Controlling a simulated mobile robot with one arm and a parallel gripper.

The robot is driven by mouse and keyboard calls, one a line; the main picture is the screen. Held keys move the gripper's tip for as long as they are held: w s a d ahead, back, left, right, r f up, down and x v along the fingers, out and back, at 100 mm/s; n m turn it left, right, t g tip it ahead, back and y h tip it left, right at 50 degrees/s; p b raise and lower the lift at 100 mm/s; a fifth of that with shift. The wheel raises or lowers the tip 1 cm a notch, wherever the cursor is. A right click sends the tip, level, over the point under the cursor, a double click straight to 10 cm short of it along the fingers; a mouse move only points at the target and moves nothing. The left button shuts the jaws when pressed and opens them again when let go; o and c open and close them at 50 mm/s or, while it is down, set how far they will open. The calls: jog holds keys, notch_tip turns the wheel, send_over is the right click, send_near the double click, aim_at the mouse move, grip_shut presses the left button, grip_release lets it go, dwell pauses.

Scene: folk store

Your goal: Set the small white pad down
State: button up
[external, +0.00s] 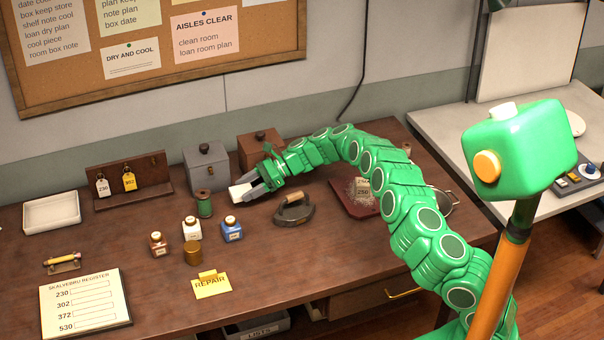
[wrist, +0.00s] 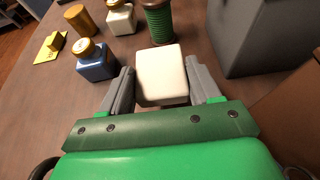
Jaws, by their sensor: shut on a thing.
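The small white pad (external: 240,192) is between the fingers of my gripper (external: 260,182), near the back middle of the brown desk. In the wrist view the white pad (wrist: 162,74) is a rounded block with a grey finger on each side, and my gripper (wrist: 163,88) is shut on it. I cannot tell whether the pad's underside touches the desk. A green thread spool (external: 204,203) stands just left of the pad, and it also shows beyond the pad in the wrist view (wrist: 159,22).
A grey box (external: 207,167) and a brown box (external: 260,147) stand behind my gripper. A flat iron (external: 294,209) sits to its right. Ink bottles (external: 191,229) and a brass cylinder (external: 193,253) stand in front. A white tray (external: 52,213) lies far left. Open desk shows left of the bottles.

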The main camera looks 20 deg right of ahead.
aim_at(248, 203)
jog(key=shift+w+f, duration=0.15)
jog(key=shift+f, duration=0.05)
jog(key=shift+w+a+f, duration=0.15)
jog(key=shift+a+f, duration=0.05)
jog(key=shift+f, duration=1.55)
jog(key=shift+f, duration=0.15)
jog(key=o, duration=1)
jog(key=shift+d+r, duration=0.1)
jog(key=shift+r, duration=0.15)
jog(key=v, duration=1.2)
jog(key=shift+f, duration=0.1)
